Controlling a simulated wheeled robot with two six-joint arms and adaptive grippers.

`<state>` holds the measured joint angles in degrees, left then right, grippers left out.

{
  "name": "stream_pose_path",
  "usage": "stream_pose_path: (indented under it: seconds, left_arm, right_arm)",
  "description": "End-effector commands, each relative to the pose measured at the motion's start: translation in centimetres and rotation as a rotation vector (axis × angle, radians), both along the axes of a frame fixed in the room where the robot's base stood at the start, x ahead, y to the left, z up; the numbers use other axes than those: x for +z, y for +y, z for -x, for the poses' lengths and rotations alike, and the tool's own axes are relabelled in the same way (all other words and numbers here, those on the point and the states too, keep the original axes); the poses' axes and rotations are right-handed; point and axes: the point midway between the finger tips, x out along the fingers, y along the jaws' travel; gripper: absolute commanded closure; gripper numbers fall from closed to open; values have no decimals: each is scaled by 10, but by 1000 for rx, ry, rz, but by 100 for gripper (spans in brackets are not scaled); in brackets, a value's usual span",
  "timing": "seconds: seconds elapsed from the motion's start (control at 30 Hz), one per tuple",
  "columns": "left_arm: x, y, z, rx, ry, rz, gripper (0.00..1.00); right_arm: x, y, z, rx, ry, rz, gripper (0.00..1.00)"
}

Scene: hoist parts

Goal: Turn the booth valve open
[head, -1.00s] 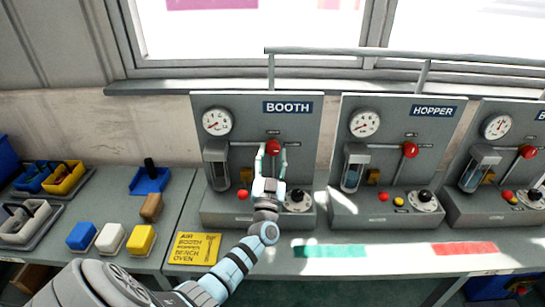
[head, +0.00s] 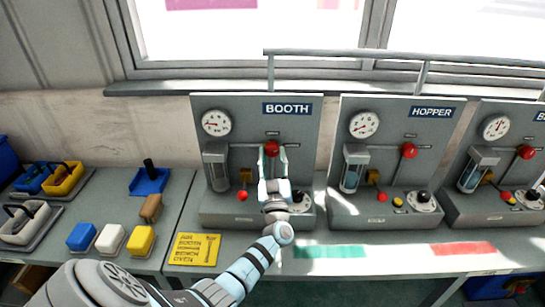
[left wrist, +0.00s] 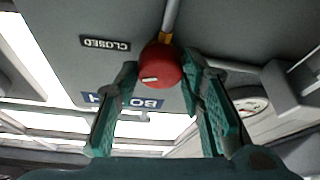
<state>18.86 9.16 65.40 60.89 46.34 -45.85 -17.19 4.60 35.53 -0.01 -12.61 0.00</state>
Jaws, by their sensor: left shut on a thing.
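The booth valve's red knob (head: 271,149) is on the grey panel below the BOOTH sign (head: 287,108). My left gripper (head: 272,158) comes up from below, with its green fingers on either side of the knob, shut on it. In the left wrist view the round red knob (left wrist: 160,64) with a small white mark sits between the green fingertips (left wrist: 158,76). A CLOSED label (left wrist: 105,43) shows on the panel near it. My right gripper is not in view.
The booth panel carries a round gauge (head: 216,123), a glass cylinder (head: 217,168) and a red button (head: 243,196). The hopper panel (head: 400,125) stands to the right. A yellow note (head: 195,249) and coloured blocks lie on the bench to the left.

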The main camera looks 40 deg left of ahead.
Motion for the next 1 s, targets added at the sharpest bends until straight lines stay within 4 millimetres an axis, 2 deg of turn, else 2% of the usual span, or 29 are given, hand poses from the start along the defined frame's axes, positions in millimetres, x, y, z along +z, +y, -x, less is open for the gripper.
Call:
stream_pose_path:
  seconds: [1.0]
  left_arm:
    - [6, -6, -4, 0, -570, 755, 92]
  right_arm:
    - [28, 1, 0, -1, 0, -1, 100]
